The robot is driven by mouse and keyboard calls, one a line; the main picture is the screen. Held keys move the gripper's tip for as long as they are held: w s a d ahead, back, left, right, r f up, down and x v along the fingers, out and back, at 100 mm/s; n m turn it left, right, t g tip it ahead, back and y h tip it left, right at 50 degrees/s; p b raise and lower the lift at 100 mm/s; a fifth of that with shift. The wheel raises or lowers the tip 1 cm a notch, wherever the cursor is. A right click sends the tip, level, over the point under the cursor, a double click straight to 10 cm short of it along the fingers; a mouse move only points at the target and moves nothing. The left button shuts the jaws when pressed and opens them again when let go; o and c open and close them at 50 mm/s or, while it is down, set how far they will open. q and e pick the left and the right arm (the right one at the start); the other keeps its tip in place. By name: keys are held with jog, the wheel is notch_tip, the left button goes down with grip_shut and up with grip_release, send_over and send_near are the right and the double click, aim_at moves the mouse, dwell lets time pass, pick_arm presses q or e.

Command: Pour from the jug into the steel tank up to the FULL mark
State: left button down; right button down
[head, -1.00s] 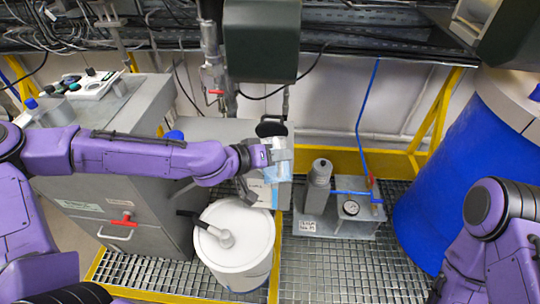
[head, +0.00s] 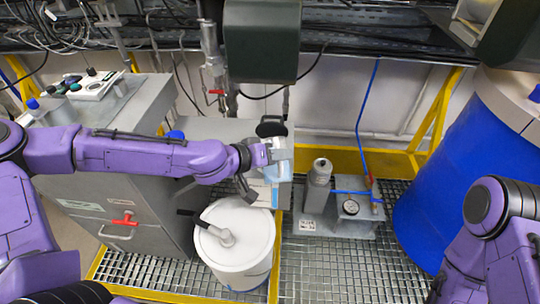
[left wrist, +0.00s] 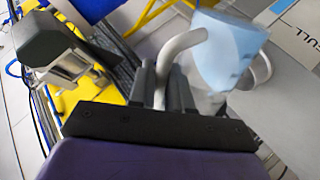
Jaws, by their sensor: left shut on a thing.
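The jug (head: 277,172) is a small translucent vessel with light blue liquid, held up near the middle of the head view. My left gripper (head: 268,157) is shut on it. In the left wrist view, its fingers (left wrist: 163,85) clamp the pale curved handle, and the jug body (left wrist: 228,55) looks tilted. The steel tank (head: 208,128) is the grey box behind, with a black-rimmed opening at its right. A label reading FULL (left wrist: 292,28) shows on it in the left wrist view. The liquid level inside the tank is hidden. My right gripper is out of view.
A white lidded bucket (head: 238,240) stands below the left gripper. A small pump unit with a gauge (head: 350,210) sits on the grating to the right. A large blue drum (head: 435,190) fills the far right. A grey cabinet (head: 130,215) stands at left.

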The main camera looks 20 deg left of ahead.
aim_at(280, 175)
pick_arm(q)
jog(key=shift+w+a+r+n+g+p, duration=0.1)
jog(key=shift+w+a+n+g+p, duration=0.2)
jog(key=shift+p, duration=1.1)
dwell(3.3)
